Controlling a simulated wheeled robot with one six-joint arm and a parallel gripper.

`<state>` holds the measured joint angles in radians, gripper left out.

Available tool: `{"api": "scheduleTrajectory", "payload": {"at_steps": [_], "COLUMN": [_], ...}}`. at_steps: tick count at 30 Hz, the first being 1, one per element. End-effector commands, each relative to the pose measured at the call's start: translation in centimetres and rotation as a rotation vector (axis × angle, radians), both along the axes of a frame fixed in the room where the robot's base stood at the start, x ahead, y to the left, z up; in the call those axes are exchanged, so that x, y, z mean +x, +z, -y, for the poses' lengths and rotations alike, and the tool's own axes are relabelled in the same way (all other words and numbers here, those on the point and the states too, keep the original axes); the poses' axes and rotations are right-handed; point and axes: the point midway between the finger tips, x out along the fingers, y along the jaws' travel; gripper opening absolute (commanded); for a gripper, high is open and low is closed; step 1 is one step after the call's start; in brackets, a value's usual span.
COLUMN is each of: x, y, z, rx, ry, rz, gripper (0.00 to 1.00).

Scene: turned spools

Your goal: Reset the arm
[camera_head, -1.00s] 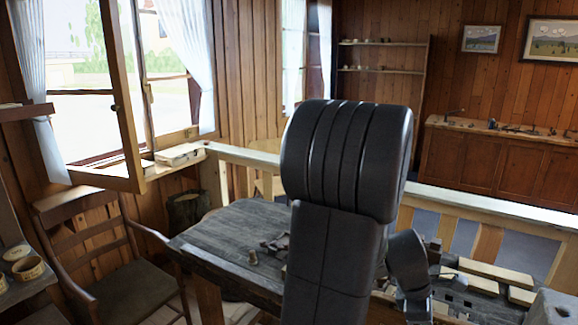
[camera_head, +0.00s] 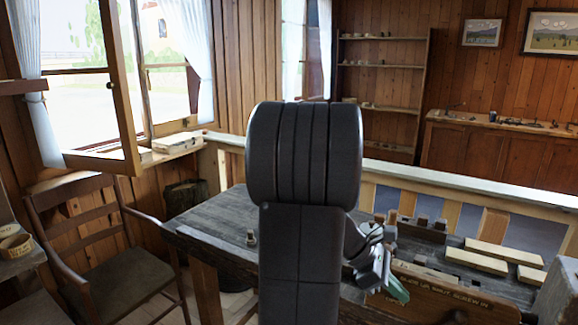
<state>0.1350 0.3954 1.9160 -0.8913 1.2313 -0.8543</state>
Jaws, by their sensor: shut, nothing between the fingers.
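My arm's large dark links fill the middle of the view and hide part of the workbench (camera_head: 213,222). My gripper (camera_head: 380,277) shows small to the right of these links, partly hidden, over the right part of the workbench. It is shut with nothing held. A green piece (camera_head: 398,291) shows right at the gripper; I cannot tell what it belongs to. A small turned spool (camera_head: 251,238) stands on the workbench, left of my arm and apart from the gripper.
Pale wooden blocks (camera_head: 476,262) and a lettered board (camera_head: 437,291) lie right of the gripper. A grey block (camera_head: 560,292) is at the right edge. A wooden chair (camera_head: 130,280) stands left. A railing (camera_head: 470,184) runs behind the workbench.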

Motion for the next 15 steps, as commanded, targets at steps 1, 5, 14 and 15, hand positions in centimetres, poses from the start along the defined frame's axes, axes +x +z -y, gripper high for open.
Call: {"api": "scheduleTrajectory", "payload": {"at_steps": [1, 5, 14, 15], "x": [0.17, 0.42, 0.60, 0.60], "y": [-0.67, -0.86, -0.71, -0.72], "z": [-0.26, -0.66, -1.09, -1.08], "rx": [-0.017, -0.055, -0.071, -0.071], "ry": [0.002, 0.002, 0.000, 0.000], "rz": [-0.012, -0.033, -0.041, -0.041], "gripper": [0.00, 0.00, 0.00, 0.00]}}
